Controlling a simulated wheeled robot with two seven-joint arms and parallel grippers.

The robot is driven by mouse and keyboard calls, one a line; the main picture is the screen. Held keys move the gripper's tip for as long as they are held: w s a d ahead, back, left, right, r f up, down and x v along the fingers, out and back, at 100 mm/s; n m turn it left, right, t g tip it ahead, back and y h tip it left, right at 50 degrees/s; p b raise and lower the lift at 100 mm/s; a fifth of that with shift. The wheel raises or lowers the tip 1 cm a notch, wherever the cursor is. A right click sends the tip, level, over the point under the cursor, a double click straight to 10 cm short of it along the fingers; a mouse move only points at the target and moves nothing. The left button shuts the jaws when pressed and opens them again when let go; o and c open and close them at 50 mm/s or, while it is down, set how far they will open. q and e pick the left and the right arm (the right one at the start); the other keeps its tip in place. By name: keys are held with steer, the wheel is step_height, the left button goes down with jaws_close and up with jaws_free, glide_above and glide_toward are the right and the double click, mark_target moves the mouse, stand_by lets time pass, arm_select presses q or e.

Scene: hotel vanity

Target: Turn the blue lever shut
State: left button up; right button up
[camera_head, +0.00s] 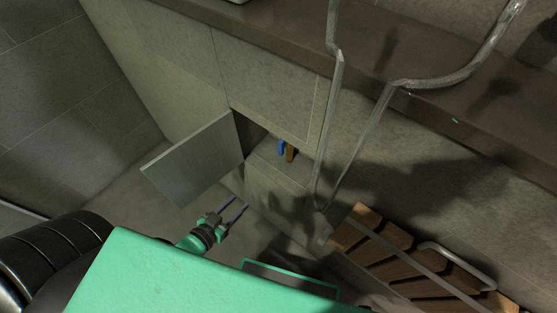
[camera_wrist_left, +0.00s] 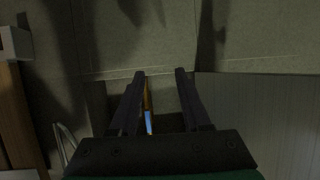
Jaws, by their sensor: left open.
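The blue lever (camera_head: 281,147) shows in the head view inside the open cabinet compartment under the counter, beside a brass-brown fitting (camera_head: 291,154). My left gripper (camera_head: 241,204) is open and empty, below and left of the lever in the head view and apart from it. In the left wrist view the open fingers (camera_wrist_left: 160,72) frame a dark opening. The blue piece (camera_wrist_left: 149,122) and an orange-brown piece (camera_wrist_left: 148,97) show there near the left finger, partly hidden by the gripper. My right gripper is not in view.
An open cabinet door (camera_head: 193,160) stands out left of the compartment. Bent metal pipes (camera_head: 345,130) hang in front of the counter (camera_head: 280,40) to the right. A wooden slatted rack (camera_head: 390,255) with a metal handle sits at lower right.

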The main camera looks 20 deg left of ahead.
mark_target(280, 146)
arm_select(q)
steer(key=w+d+r+m+t+h+b, duration=0.15)
steer(key=d+r+t+h, duration=0.25)
steer(key=r, duration=1)
steer(key=x, duration=0.4)
steer(key=b+x, duration=0.1)
steer(key=x, duration=0.8)
steer(key=shift+w+a+f+b, duration=0.15)
steer(key=shift+w+f+b, duration=0.2)
steer(key=shift+w, duration=0.55)
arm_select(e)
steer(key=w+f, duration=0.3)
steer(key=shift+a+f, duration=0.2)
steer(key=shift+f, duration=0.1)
arm_select(q)
steer(key=shift+c, duration=0.3)
steer(key=c, duration=0.5)
jaws_close()
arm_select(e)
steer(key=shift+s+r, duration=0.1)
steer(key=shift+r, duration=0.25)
